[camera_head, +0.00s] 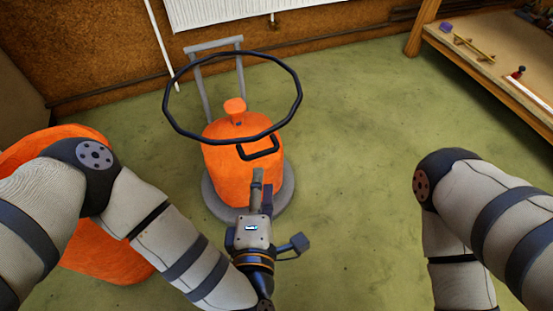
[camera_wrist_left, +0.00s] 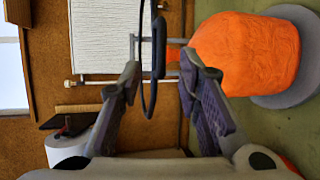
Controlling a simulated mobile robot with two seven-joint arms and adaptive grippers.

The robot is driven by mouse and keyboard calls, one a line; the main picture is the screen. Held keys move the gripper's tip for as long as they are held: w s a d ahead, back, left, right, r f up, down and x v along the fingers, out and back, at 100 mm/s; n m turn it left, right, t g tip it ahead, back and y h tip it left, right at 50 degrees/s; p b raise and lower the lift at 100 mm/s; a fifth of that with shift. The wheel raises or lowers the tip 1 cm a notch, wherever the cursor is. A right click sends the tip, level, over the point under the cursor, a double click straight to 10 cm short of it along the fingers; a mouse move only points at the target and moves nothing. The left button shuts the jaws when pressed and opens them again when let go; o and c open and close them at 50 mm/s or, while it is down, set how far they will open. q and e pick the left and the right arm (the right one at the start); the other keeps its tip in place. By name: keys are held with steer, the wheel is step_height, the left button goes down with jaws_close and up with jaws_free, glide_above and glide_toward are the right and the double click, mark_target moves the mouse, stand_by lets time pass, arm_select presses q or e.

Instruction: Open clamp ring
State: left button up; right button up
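The clamp ring is a thin black hoop (camera_head: 290,115) in the head view, seen in front of the top of an orange machine (camera_head: 225,170). It looks wider than the machine's body. A black handle loop (camera_head: 260,153) shows at its near side. In the left wrist view the ring (camera_wrist_left: 144,70) is nearly edge-on, with the dark handle (camera_wrist_left: 159,48) beside it, apart from the orange body (camera_wrist_left: 240,50). My left gripper (camera_head: 260,176) is just short of the handle. In the wrist view its fingers (camera_wrist_left: 160,72) are spread, with the ring showing between them. My right gripper is out of frame.
The machine has a grey round base (camera_head: 285,195) and a grey frame handle (camera_head: 213,45). Another orange object (camera_head: 110,255) is partly behind my left arm. A wooden bench (camera_head: 475,65) with small items stands at upper right. The green floor between is clear.

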mark_target(262, 152)
arm_select(q)
steer(key=b+x, duration=0.1)
steer(key=x, duration=0.9)
steer(key=shift+a+f+b, duration=0.1)
steer(key=shift+f+b, duration=0.05)
steer(key=shift+b, duration=0.15)
steer(key=shift+s, duration=0.1)
jaws_close()
